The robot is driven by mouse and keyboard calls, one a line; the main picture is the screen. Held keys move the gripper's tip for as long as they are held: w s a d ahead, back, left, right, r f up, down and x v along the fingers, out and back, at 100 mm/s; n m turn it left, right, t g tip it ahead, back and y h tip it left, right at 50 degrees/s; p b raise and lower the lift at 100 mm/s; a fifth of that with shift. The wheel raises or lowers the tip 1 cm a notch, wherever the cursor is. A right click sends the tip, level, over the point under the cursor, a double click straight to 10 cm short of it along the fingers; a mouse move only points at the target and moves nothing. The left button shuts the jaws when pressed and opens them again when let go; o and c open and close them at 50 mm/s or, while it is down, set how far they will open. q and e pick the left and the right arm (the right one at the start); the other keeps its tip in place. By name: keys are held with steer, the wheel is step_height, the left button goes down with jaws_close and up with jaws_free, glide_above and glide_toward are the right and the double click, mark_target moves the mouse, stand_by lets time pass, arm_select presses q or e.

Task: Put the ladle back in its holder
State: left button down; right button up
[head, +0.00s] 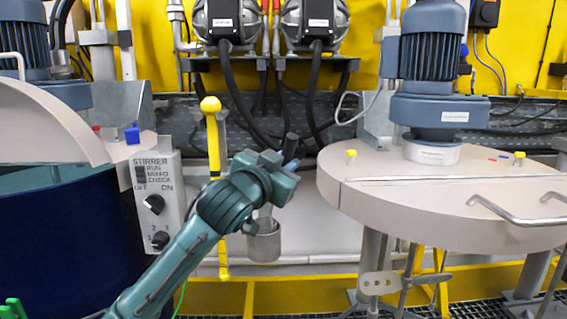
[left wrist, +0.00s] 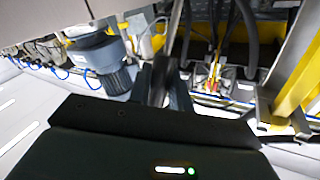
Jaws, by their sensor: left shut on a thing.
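My left gripper (head: 287,166) is shut on the ladle, in front of the back wall between the two drums. The dark end of the ladle's handle (head: 291,146) sticks up above the fingers. In the left wrist view the dark handle (left wrist: 160,82) stands between the fingers. A grey metal cup (head: 263,243) shows just below the gripper; my wrist hides what joins it above, so I cannot tell whether it is the ladle's bowl or the holder. My right gripper is not in view.
A round drum lid (head: 440,205) with a blue motor (head: 433,50) is at right. A dark blue drum (head: 65,250) and a stirrer control box (head: 157,200) are at left. A yellow upright bar (head: 212,140) stands left of the gripper. Black hoses hang behind.

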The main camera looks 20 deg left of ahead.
arm_select(q)
steer(key=shift+f, duration=0.1)
steer(key=shift+f+b, duration=0.75)
steer(key=shift+f, duration=0.4)
steer(key=c, duration=1.2)
jaws_free()
steer(key=shift+c, duration=0.2)
steer(key=shift+o, duration=0.3)
steer(key=shift+f, duration=0.1)
